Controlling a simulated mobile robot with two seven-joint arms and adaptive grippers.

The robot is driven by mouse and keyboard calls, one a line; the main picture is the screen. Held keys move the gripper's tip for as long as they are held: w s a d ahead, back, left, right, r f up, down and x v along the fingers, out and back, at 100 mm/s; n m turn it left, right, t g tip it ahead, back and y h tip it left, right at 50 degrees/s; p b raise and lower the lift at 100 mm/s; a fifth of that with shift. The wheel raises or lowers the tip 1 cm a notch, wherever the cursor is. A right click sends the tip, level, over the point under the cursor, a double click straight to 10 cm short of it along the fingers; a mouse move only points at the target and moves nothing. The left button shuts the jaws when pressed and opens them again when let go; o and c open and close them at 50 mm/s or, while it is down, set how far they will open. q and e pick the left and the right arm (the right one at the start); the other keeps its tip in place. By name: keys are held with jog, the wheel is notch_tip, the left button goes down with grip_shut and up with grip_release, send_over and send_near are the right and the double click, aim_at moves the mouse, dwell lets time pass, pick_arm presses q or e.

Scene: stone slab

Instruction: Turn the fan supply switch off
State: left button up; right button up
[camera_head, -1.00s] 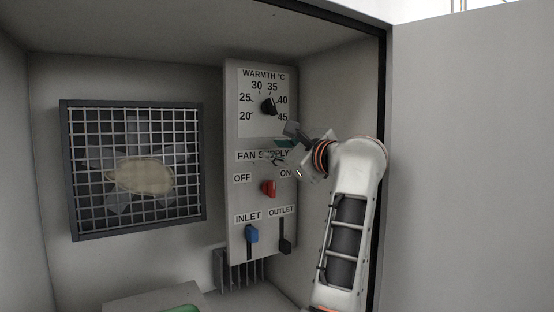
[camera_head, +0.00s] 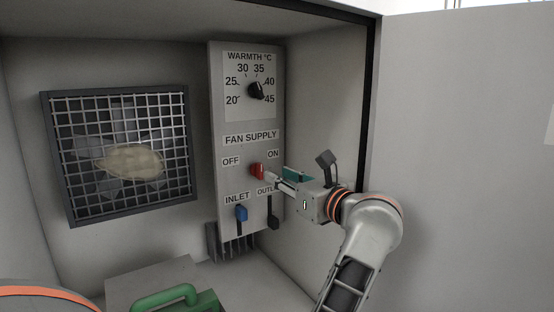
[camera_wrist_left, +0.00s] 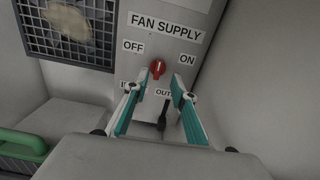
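The red fan supply switch (camera_head: 257,171) is a rotary knob on the grey control panel (camera_head: 221,120), below the FAN SUPPLY label and between OFF on its left and ON on its right. In the left wrist view the knob (camera_wrist_left: 157,69) has a pale mark near its top that seems to lean slightly toward ON. My left gripper (camera_head: 273,179) is just right of the knob in the head view. In the wrist view its fingers (camera_wrist_left: 155,84) are spread and empty, with the knob ahead between the tips; I cannot tell whether they touch it. My right gripper is not in view.
The black warmth dial (camera_head: 256,90) is above the switch. The blue inlet slider (camera_head: 241,213) and black outlet slider (camera_head: 273,222) are close below. A caged fan (camera_head: 120,157) is on the back wall, a green handle (camera_head: 165,297) at lower left. The cabinet door (camera_head: 470,150) stands open right.

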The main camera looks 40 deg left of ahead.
aim_at(262, 168)
pick_arm(q)
jog(key=x, duration=0.7)
jog(key=shift+a+f+p, duration=0.25)
jog(key=shift+a+p, duration=0.05)
jog(key=shift+a, duration=0.05)
grip_shut()
